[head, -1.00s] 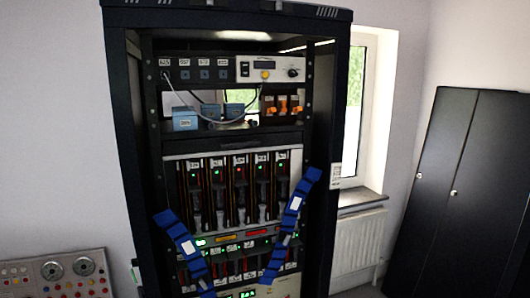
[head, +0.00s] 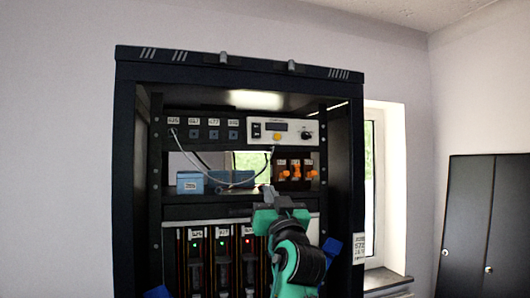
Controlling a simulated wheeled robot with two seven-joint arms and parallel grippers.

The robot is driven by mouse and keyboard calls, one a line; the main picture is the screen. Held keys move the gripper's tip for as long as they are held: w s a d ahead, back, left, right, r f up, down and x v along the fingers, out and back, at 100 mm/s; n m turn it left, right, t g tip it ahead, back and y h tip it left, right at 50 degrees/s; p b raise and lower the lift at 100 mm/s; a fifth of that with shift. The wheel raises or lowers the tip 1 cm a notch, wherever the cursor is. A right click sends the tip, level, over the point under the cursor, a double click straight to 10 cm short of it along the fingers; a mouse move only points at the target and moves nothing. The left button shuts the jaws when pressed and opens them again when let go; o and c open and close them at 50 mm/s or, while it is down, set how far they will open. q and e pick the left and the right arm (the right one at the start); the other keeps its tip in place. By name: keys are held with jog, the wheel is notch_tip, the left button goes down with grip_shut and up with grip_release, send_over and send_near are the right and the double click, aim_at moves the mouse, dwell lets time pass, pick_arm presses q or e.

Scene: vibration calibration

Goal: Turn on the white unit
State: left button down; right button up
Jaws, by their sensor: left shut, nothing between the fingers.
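The white unit (head: 293,132) is at the right of the rack's top row. Its front has a black rocker switch (head: 257,130) at the left, a dark display, a yellow button and a black knob (head: 306,135). I cannot tell which way the switch is set. My left gripper (head: 268,191) is shut and empty. It is below the white unit, apart from it in the picture, in front of the rack's middle. Its green and black arm hides part of the lower modules. My right gripper is not in view.
The black rack (head: 125,180) frames everything. Below the unit, a shelf holds blue boxes (head: 190,182) and orange-topped parts (head: 295,172). A grey cable (head: 178,140) hangs at the left. Modules with small lights and blue straps (head: 331,248) are lower. A dark cabinet (head: 486,215) stands right.

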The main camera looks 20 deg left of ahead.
aim_at(257, 131)
pick_arm(q)
notch_tip(257, 131, up, 8)
jog(key=s+d+n+y, duration=0.1)
jog(key=s+d+y, duration=0.1)
jog(key=shift+s+f+t, duration=0.15)
jog(key=shift+s+t, duration=0.1)
jog(key=shift+t, duration=0.05)
jog(key=p+x, duration=0.2)
jog(key=x, duration=0.2)
jog(key=f+p+x, duration=0.1)
jog(key=p+x, duration=0.2)
jog(key=x, duration=0.1)
jog(key=w+p+x, duration=0.1)
jog(key=p+x, duration=0.1)
jog(key=x, duration=0.2)
jog(key=shift+w+a+f+p, duration=0.2)
jog(key=shift+a+p, duration=0.1)
jog(key=shift+a, duration=0.2)
jog(key=shift+w+a+f, duration=0.2)
jog(key=shift+w+a, duration=0.05)
jog(key=shift+w, duration=0.1)
